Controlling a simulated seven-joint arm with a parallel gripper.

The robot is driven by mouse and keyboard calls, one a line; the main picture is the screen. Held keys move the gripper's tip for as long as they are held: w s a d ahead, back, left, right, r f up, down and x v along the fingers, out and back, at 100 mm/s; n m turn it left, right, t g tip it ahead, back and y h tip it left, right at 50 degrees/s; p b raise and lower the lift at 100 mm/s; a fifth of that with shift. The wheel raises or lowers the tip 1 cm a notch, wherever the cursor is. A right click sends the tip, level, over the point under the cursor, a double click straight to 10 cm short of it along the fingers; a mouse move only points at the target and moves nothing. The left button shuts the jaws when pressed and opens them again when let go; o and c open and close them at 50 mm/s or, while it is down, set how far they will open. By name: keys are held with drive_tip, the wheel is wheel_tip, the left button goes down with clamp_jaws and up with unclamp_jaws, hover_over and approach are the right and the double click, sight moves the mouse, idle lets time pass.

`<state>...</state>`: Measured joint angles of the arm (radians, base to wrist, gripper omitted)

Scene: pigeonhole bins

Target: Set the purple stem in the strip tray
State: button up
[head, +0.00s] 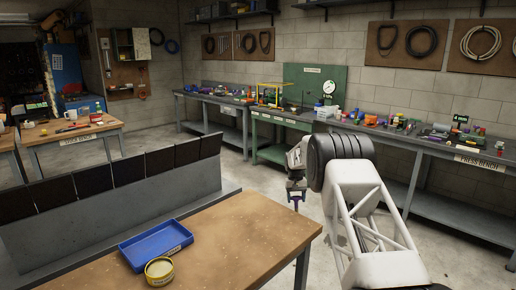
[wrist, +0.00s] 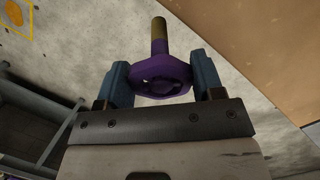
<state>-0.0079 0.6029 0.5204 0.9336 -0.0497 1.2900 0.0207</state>
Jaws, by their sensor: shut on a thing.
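The purple stem (wrist: 162,78) has a purple ring-like head and a yellow-brown shaft pointing up in the wrist view. My gripper (wrist: 163,83) is shut on its head, one blue finger on each side. In the head view my gripper (head: 296,193) hangs in the air beyond the right edge of the brown-topped table, with a bit of purple at its tips. A shallow blue tray (head: 153,243), seemingly empty, sits on that table to the left of my gripper.
A yellow round tin (head: 159,271) stands against the tray's near side. A grey rack with several black panels (head: 93,183) rises behind the table. The table's right part (head: 245,232) is bare. Cluttered workbenches (head: 400,140) line the back wall.

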drive_tip(key=o, duration=0.5)
drive_tip(key=c, duration=0.6)
drive_tip(key=shift+a+r, duration=0.15)
drive_tip(key=shift+r, duration=0.45)
drive_tip(key=r, duration=0.1)
drive_tip(key=a+r, duration=0.1)
drive_tip(key=r, duration=0.1)
drive_tip(key=a+r, duration=0.1)
drive_tip(key=r, duration=0.1)
drive_tip(key=shift+s+a, duration=0.1)
drive_tip(key=shift+a, duration=0.1)
drive_tip(key=s+a+r+n+t, duration=0.1)
drive_tip(key=s+a+n, duration=0.1)
drive_tip(key=a, duration=0.6)
drive_tip(key=s+a+r+n, duration=0.1)
drive_tip(key=s+a+r, duration=0.15)
drive_tip(key=a, duration=0.55)
drive_tip(key=s+a+r+n+t, duration=0.1)
drive_tip(key=s+a+n, duration=0.15)
drive_tip(key=a, duration=0.55)
drive_tip(key=s+a+r+n+y, duration=0.1)
drive_tip(key=s+a+r+n, duration=0.1)
drive_tip(key=s+a, duration=0.9)
drive_tip(key=s+a+r+n+t+y, duration=0.1)
drive_tip(key=s+a+r+n, duration=0.2)
drive_tip(key=s+a, duration=0.8)
drive_tip(key=a+n, duration=0.2)
drive_tip(key=a, duration=0.5)
drive_tip(key=shift+s+r, duration=0.2)
drive_tip(key=shift+s, duration=0.2)
